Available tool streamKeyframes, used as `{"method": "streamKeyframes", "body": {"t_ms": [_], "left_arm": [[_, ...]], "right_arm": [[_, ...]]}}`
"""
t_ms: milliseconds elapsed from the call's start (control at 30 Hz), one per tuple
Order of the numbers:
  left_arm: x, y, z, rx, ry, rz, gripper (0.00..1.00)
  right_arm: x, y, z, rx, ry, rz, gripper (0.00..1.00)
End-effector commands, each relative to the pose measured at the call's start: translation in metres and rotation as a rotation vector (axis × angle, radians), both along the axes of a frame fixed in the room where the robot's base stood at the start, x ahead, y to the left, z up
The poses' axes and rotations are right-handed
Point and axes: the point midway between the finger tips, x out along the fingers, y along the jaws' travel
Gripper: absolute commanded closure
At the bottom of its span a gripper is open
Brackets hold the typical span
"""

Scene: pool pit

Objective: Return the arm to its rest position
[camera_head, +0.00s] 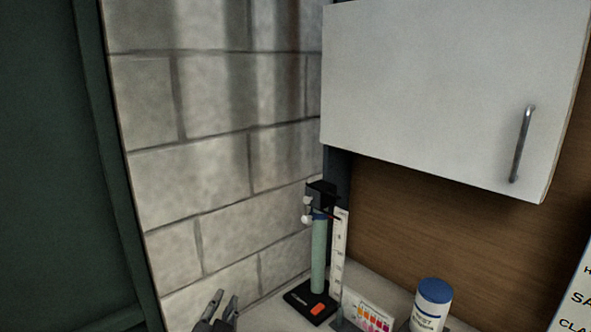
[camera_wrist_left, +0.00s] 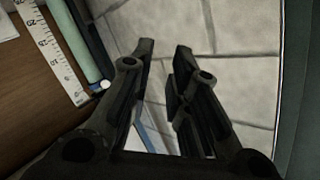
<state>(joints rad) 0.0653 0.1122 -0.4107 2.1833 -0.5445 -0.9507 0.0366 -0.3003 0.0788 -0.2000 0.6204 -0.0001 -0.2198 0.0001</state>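My left gripper (camera_head: 226,305) shows at the bottom edge of the head view, left of the counter items and in front of the block wall. In the left wrist view its two dark fingers (camera_wrist_left: 162,52) stand apart with nothing between them; the gripper is open and empty. The rest of the left arm is out of the head view. My right gripper is in neither view.
A green tube stand (camera_head: 318,255) with a black base and a white ruler (camera_head: 339,250) stand near the gripper. A colour chart (camera_head: 374,318) and a blue-capped bottle (camera_head: 432,300) are to the right. A white cabinet (camera_head: 430,90) hangs above.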

Motion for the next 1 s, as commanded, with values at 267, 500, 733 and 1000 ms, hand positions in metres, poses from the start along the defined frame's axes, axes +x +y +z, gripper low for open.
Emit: {"method": "streamKeyframes", "body": {"t_ms": [267,500,733,1000], "left_arm": [[-0.118,0.045,-0.142,-0.19,0.529,0.108,0.82],[-0.22,0.058,-0.199,-0.283,0.862,0.156,0.82],[-0.294,0.061,-0.226,-0.333,1.09,0.176,0.82],[-0.277,0.058,-0.302,-0.326,1.112,0.179,0.82]], "right_arm": [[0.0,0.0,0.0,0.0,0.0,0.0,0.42],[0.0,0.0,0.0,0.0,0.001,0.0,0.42],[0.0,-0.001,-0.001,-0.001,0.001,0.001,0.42],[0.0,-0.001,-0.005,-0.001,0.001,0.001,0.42]]}}
